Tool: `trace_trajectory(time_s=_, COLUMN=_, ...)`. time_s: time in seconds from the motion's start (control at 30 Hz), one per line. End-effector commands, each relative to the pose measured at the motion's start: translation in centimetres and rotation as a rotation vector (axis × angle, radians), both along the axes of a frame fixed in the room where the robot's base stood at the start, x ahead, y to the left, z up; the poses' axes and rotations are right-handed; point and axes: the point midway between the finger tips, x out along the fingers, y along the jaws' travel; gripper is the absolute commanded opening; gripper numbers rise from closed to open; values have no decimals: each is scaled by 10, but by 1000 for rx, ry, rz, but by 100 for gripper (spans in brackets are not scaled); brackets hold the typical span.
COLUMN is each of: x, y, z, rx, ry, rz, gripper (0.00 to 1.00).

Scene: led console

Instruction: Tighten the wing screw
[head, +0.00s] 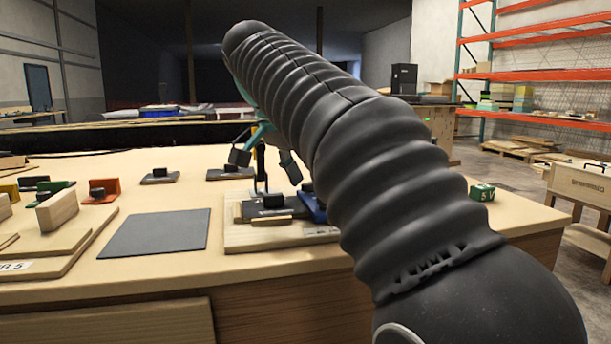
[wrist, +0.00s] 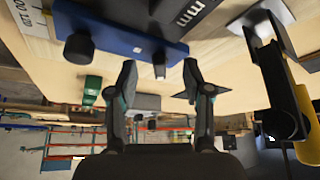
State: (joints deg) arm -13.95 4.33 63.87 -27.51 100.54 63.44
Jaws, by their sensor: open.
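My gripper (head: 265,168) hangs above the wooden board (head: 290,240) in the head view, with its two dark fingers spread. In the wrist view my gripper (wrist: 160,78) is open and nothing is held between its fingers. A blue block (wrist: 118,38) lies beyond the fingertips. It carries a round black knob (wrist: 78,48) on the left and a small dark peg (wrist: 159,65) in line with the finger gap. The peg may be the wing screw; its wings cannot be made out. The blue block also shows in the head view (head: 316,207), partly hidden by my arm.
A grey mat (head: 155,233) lies left of the board. Small blocks with black knobs (head: 160,176) stand behind it, and wooden pieces are at the left. A green box (head: 482,192) is at the right. In the wrist view a black bracket (wrist: 275,85) stands right of the fingers.

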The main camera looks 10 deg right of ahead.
Motion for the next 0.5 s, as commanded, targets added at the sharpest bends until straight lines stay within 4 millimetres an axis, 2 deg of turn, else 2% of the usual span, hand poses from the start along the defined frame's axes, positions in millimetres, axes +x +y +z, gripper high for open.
trace_trajectory(time_s=0.17, x=0, y=0, z=3, rx=0, ry=-1, rz=0, gripper=50)
trace_trajectory(time_s=0.5, x=1, y=0, z=31, rx=0, ry=-1, rz=0, gripper=50)
